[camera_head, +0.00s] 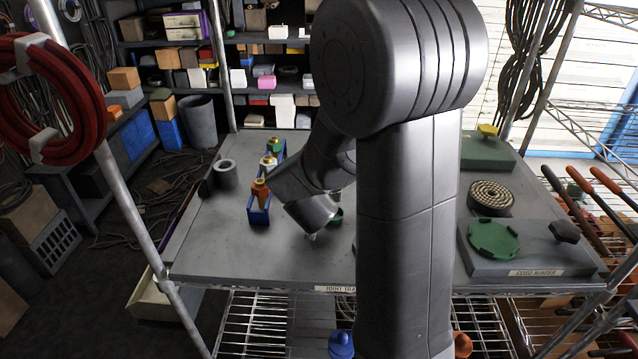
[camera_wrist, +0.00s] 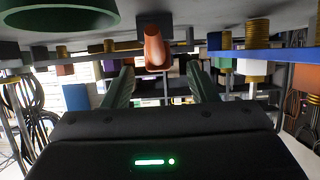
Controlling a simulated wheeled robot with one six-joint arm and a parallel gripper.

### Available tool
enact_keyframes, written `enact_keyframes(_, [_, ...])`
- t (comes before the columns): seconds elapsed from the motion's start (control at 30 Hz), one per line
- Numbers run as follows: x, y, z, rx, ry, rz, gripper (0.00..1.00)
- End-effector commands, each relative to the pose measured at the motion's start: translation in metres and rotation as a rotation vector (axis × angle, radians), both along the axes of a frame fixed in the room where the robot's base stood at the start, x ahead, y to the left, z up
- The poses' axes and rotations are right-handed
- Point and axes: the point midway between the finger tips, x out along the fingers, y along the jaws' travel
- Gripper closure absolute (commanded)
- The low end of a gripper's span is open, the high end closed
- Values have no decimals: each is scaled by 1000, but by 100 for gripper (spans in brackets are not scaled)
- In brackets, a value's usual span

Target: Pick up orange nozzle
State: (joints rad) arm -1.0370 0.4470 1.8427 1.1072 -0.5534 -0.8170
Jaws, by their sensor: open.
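In the wrist view, an orange nozzle (camera_wrist: 154,46) sits on a dark block on the grey table, which appears inverted at the top. My gripper (camera_wrist: 158,82) is open, with its two green fingers apart on either side of the nozzle's line. Nothing is held; the nozzle appears beyond the fingertips, and I see no contact. In the head view, my arm hides the gripper's work area, and I cannot pick out this nozzle there. An orange piece with a brass top (camera_head: 261,188) stands in a blue rack (camera_head: 259,216) left of my wrist; it may be a different fitting.
Brass-collared fittings line a blue rail (camera_wrist: 280,55) at right in the wrist view. A green ring (camera_wrist: 62,16) is at upper left. In the head view, a grey cylinder (camera_head: 225,176) stands left, and a green disc (camera_head: 494,238) rests right. The table's front-left surface is clear.

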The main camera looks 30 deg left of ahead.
Motion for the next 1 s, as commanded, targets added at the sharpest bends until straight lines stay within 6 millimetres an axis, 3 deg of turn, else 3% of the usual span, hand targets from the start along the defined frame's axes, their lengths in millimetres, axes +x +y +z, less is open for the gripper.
enact_keyframes(0.4, [41, 20, -16, 0, 0, 0, 47])
enact_keyframes(0.7, [46, 23, -17, 1, -1, 1, 47])
enact_keyframes(0.93, [45, 23, -17, 1, -1, 1, 90])
enact_keyframes(1.0, [45, 23, -17, 1, -1, 1, 95])
